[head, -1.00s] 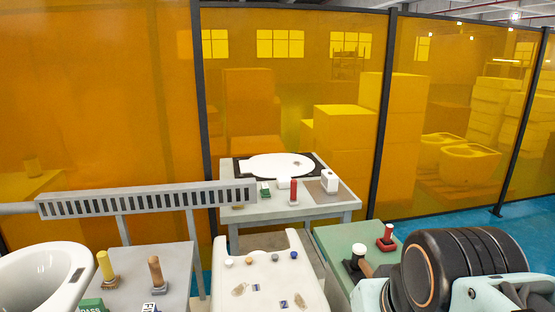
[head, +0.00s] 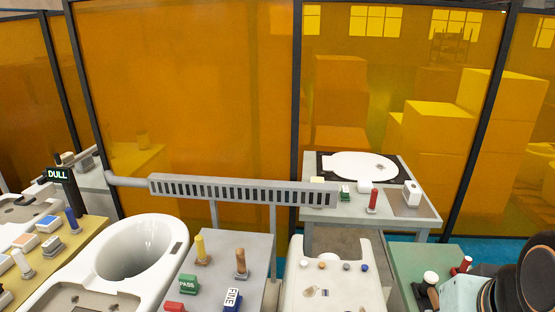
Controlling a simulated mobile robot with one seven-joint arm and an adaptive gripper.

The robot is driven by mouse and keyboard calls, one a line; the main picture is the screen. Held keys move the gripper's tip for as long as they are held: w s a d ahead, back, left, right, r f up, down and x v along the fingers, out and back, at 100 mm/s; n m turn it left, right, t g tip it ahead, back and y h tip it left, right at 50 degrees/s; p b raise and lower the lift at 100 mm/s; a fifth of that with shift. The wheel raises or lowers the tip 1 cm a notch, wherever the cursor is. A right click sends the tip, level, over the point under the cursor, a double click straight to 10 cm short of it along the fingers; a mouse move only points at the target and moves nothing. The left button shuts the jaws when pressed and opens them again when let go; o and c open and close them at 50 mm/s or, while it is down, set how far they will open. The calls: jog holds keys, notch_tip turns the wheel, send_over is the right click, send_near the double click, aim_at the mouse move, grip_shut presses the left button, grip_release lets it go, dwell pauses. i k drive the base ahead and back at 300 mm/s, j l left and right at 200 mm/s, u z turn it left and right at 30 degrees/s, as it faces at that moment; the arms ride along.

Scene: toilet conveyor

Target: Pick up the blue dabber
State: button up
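A blue dabber (head: 72,219), a blue upright cylinder, stands at the far left in the head view. Part of my arm shows at the lower right corner, far from the dabber. My gripper is not in view, so its state does not show.
A white toilet bowl (head: 110,262) stands just right of the tan table. A slotted rail (head: 240,190) and amber panels stand behind.

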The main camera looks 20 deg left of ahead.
aim_at(75, 229)
jog(key=u, duration=2.2)
jog(key=z, duration=0.4)
jog(key=i+j+z, duration=0.25)
jog(key=j+z, duration=0.3)
jog(key=i+j+z, duration=0.15)
jog(key=j, duration=0.3)
jog(key=i+j+z, duration=0.15)
jog(key=j, duration=0.25)
jog(key=j+z, duration=0.1)
jog(key=j, duration=0.35)
